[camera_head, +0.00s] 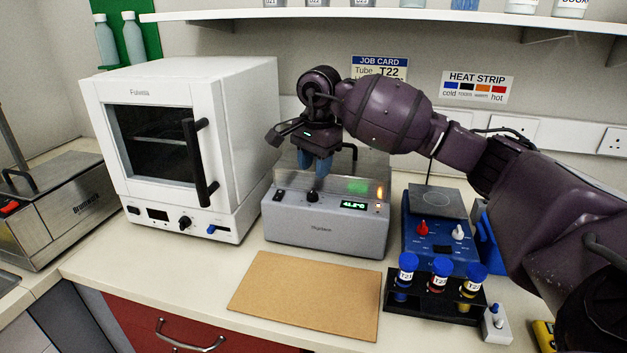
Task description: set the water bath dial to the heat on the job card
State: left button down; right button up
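The water bath (325,229) is a grey box with a clear lid at the middle of the bench. Its black dial (313,196) is on the sloped front panel, beside a small green-lit display (354,205) too small to read surely. My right gripper (317,171) points down with blue fingertips just above and behind the dial in the picture; contact and finger gap are unclear. The job card (379,62) on the wall reads "Tube T22"; my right arm hides its lower part. The heat strip (477,87) runs from cold blue to hot red. My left gripper is not in view.
A white oven (232,130) stands left of the bath. A blue stirrer (432,245) with red and white knobs stands right. A black rack (425,307) holds capped tubes in front of it. A brown board (300,300) lies bare before the bath.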

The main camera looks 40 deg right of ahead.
jog(key=shift+s+r+m, duration=0.15)
jog(key=shift+r+m, duration=1.55)
jog(key=shift+r, duration=0.35)
jog(key=shift+f, duration=0.1)
